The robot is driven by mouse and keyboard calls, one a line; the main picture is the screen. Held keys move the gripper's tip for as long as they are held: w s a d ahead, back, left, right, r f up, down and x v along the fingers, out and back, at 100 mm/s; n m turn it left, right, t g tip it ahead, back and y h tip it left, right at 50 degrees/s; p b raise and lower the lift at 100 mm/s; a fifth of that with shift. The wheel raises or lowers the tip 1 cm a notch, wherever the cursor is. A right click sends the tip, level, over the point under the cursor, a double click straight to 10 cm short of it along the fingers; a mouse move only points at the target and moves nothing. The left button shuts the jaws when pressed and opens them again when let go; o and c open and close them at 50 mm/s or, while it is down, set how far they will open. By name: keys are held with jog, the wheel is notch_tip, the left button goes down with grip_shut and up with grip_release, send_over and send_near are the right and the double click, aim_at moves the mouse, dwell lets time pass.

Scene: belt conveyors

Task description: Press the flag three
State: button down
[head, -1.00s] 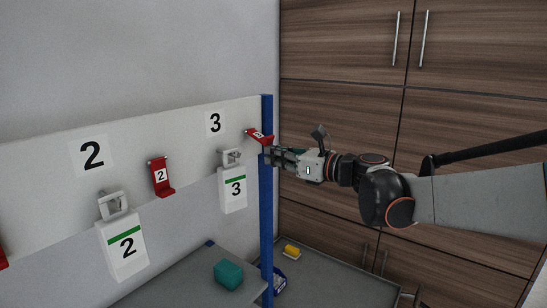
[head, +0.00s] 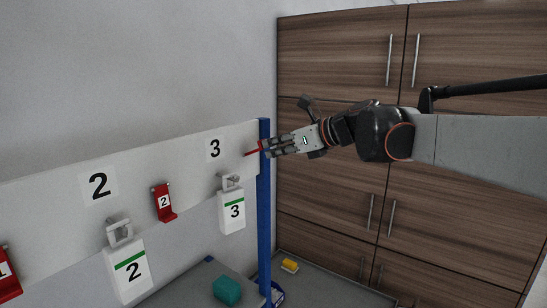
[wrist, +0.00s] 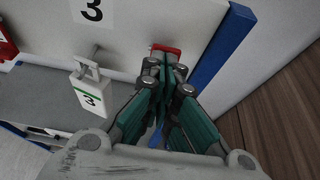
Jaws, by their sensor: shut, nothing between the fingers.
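The red flag three (head: 252,151) is on the right end of the white board, just right of the black number 3 sign (head: 215,148). It shows edge-on as a thin red strip in the head view, its face hidden. In the wrist view its red top edge (wrist: 166,49) shows just beyond my fingertips. My gripper (head: 267,148) is shut and empty, its fingertips at the flag's outer end. They look in contact or very close; I cannot tell which. In the wrist view my gripper (wrist: 166,68) covers part of the flag.
A blue post (head: 264,215) stands right beside my fingers. A white tag 3 (head: 232,211) hangs on a hook left of the flag. Red flag two (head: 164,202) and white tag 2 (head: 130,268) are further left. A teal block (head: 227,290) lies below. Wooden cabinets (head: 330,190) stand behind.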

jog(key=shift+w+a+r, duration=0.1)
jog(key=shift+a+r, duration=0.05)
jog(key=shift+r, duration=0.3)
jog(key=shift+w+a+r, duration=0.1)
jog(key=shift+a+r, duration=0.05)
jog(key=shift+r, duration=0.25)
jog(key=shift+r, duration=0.1)
dwell(0.8)
jog(key=shift+r+p, duration=0.55)
jog(key=shift+r, duration=0.15)
notch_tip(320, 180, down, 4)
jog(key=d+b, duration=0.1)
jog(key=b, duration=0.2)
jog(key=s+d+r+b, duration=0.1)
jog(key=s+d+r, duration=0.4)
jog(key=r, duration=0.2)
jog(key=shift+s+d+r, duration=0.15)
jog(key=shift+d+r, duration=0.15)
jog(key=shift+d, duration=0.1)
